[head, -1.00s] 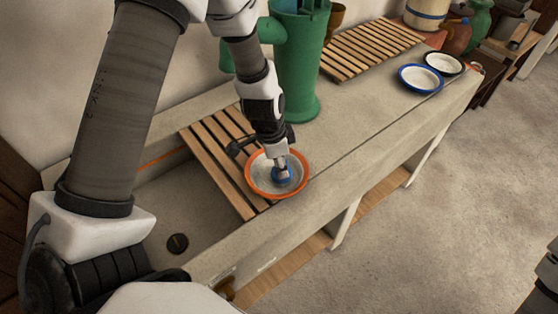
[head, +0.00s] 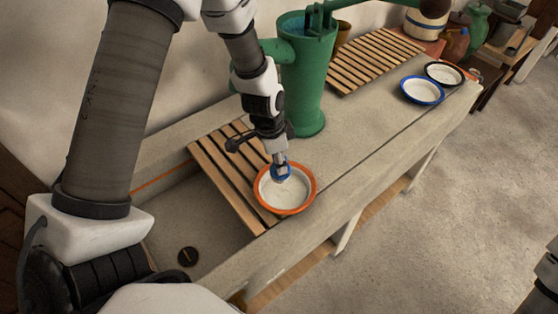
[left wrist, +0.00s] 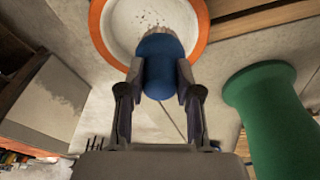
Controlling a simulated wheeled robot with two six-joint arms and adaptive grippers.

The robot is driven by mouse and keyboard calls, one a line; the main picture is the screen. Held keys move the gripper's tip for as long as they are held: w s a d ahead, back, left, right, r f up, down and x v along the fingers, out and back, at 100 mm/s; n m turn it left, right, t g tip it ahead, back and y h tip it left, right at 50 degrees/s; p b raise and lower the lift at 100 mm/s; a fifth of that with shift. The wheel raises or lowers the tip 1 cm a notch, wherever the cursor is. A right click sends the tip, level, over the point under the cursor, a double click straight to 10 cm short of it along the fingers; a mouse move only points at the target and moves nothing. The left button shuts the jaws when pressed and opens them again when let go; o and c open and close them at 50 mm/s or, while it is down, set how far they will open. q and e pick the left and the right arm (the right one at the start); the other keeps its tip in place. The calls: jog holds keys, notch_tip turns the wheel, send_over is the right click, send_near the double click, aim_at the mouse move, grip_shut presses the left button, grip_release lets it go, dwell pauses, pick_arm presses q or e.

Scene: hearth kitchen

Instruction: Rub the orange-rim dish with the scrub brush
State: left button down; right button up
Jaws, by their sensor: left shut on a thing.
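The orange-rim dish (head: 298,192) sits at the right end of a slatted wooden rack (head: 222,180) over the sink. Its inside is white, and small dark specks show on it in the left wrist view (left wrist: 130,22). My left gripper (head: 279,161) is shut on the blue scrub brush (head: 281,173) and points down at the dish. The brush is at the dish's far side, over its inside near the rim. In the left wrist view the brush (left wrist: 160,66) sits between both fingers. My right gripper is not in view.
A green pump (head: 303,90) stands behind the dish, close to my left wrist. A second slatted rack (head: 375,60), a blue-rim dish (head: 422,91) and a black-rim dish (head: 444,73) lie farther along the counter. The counter right of the orange-rim dish is clear.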

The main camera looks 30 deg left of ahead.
pick_arm(q)
notch_tip(320, 180, up, 2)
jog(key=shift+w+a+p, duration=0.1)
jog(key=shift+p, duration=0.55)
jog(key=shift+r+p, duration=0.4)
jog(key=shift+r, duration=0.15)
jog(key=shift+f, duration=0.1)
